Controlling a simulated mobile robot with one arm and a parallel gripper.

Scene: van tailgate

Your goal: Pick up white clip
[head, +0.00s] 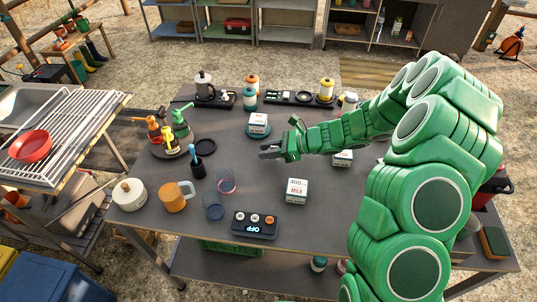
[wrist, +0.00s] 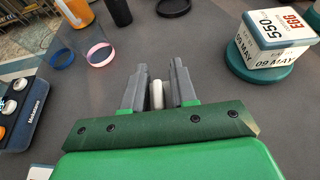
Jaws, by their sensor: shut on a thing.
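A small white clip (wrist: 156,95) shows upright between the fingers of my gripper (wrist: 158,88) in the wrist view. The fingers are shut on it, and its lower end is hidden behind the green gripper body. In the head view my gripper (head: 268,152) is above the middle of the grey table, pointing left. I cannot make out the clip in the head view.
A boxed carton on a teal round base (head: 258,124) stands behind my gripper. Another carton (head: 296,190) and a display unit (head: 254,225) are in front. Bare table lies between.

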